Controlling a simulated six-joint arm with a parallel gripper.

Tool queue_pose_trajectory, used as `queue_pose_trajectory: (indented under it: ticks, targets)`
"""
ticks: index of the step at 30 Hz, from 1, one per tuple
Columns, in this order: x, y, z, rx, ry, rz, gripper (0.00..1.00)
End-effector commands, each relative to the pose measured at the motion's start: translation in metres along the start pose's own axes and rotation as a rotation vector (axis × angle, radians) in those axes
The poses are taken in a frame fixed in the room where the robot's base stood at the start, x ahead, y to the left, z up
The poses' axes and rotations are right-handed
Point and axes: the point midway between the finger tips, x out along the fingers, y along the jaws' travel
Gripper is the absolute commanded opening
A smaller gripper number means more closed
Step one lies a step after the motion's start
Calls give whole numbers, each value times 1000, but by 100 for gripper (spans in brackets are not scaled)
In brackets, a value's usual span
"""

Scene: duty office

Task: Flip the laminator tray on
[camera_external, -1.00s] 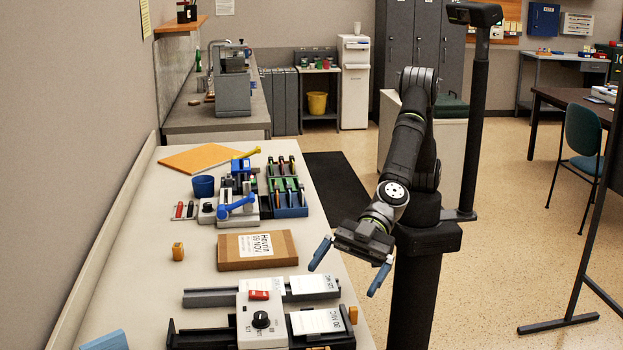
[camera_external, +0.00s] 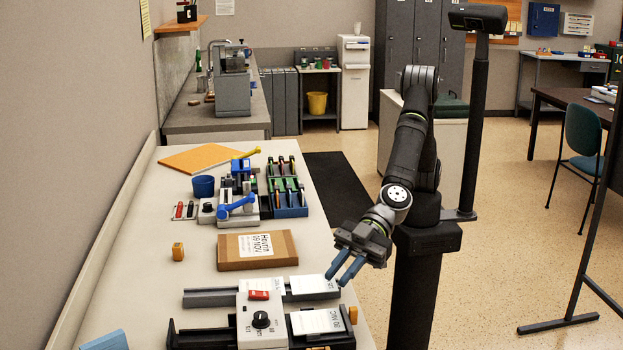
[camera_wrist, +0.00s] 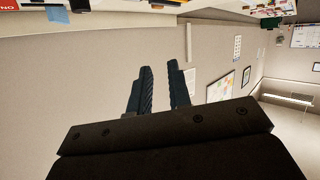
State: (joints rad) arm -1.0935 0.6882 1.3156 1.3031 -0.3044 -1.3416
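The laminator's pale control box (camera_external: 262,334) is at the bottom of the external view, with a black dial (camera_external: 261,320) on top and a red rocker switch (camera_external: 258,295) behind the dial. Which way the rocker is tipped is too small to tell. My gripper (camera_external: 334,281) is right of the box, above the table's right edge, pointing down and left, apart from everything. Its blue fingers are close together with a narrow empty gap, also seen in the wrist view (camera_wrist: 160,72).
A brown parcel (camera_external: 257,263) lies behind the laminator. A small orange block (camera_external: 178,251) and a blue object (camera_external: 105,341) are on the left. Blue-handled equipment (camera_external: 237,204) and battery racks (camera_external: 287,190) stand farther back. The table's left side is mostly clear.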

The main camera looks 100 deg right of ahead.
Motion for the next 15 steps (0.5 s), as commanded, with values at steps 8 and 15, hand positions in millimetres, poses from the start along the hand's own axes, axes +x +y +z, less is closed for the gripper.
queue_pose_trajectory:
  ticks: [8, 15]
  targets:
    - [-29, -15, 85, -389, -44, 122, 0]
    - [-81, -32, 149, -852, 4, 216, 0]
